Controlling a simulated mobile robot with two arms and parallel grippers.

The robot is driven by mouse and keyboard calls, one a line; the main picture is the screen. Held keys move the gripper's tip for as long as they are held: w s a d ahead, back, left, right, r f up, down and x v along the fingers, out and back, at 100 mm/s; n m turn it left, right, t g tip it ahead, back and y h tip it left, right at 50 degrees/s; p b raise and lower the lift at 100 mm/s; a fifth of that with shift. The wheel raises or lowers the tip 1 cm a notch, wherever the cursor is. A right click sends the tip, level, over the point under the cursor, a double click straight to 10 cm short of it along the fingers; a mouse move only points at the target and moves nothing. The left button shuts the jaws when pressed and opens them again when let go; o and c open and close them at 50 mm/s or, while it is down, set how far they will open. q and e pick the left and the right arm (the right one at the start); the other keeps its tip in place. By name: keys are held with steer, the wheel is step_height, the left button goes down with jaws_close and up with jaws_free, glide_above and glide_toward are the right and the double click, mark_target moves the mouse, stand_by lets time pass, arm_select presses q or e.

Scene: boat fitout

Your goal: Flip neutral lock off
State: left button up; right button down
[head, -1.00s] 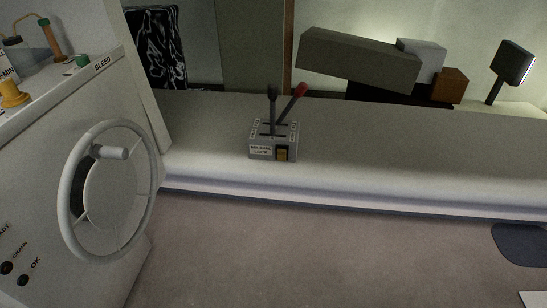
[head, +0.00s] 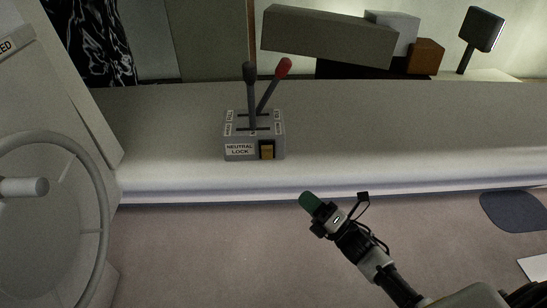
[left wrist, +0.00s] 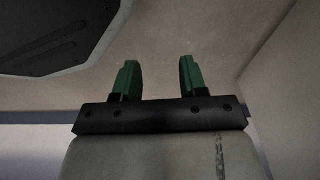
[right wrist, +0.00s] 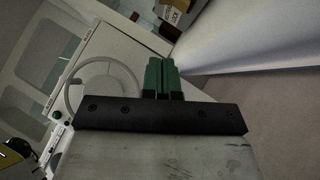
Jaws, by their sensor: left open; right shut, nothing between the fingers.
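The grey lever box (head: 254,122) stands on the counter in the head view, with a "NEUTRAL LOCK" label on its front. A black-knobbed lever (head: 251,95) and a red-knobbed lever (head: 272,87) rise from the top. My right gripper (head: 309,201) is shut and empty, in front of and below the counter edge, apart from the box. Its green fingers (right wrist: 162,78) touch in the right wrist view. My left gripper (left wrist: 156,78) is open and empty in the left wrist view.
A white cabinet with a large handwheel (head: 100,215) stands at the left. A long grey block (head: 328,36), a brown box (head: 426,57) and a dark lamp (head: 482,32) are behind the counter (head: 400,130). The counter around the lever box is clear.

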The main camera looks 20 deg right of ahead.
mark_target(269, 150)
steer(key=x, duration=0.4)
steer(key=w+d+x, duration=0.1)
steer(key=x, duration=0.3)
steer(key=d+x, duration=0.1)
steer(key=x, duration=0.3)
steer(key=shift+w+r+p, duration=0.4)
steer(key=shift+w+r, duration=0.05)
steer(key=shift+r, duration=0.1)
arm_select(q)
steer(key=shift+s+a+f, duration=0.2)
steer(key=shift+s+f, duration=0.75)
steer(key=shift+s, duration=0.1)
steer(key=shift+w+d+r, duration=0.1)
steer(key=shift+w+d, duration=0.05)
arm_select(e)
steer(key=shift+r, duration=0.1)
steer(key=shift+w+d+r+m+h+p, duration=0.2)
steer(key=shift+r+m+h+p, duration=0.2)
steer(key=shift+p, duration=0.6)
arm_select(q)
steer(key=shift+g, duration=0.3)
steer(key=s+f, duration=0.2)
steer(key=s, duration=0.1)
steer(key=s+a, duration=0.1)
steer(key=s, duration=0.1)
steer(key=shift+f, duration=0.4)
arm_select(e)
steer(key=shift+f, duration=0.15)
arm_select(q)
steer(key=shift+s, duration=0.1)
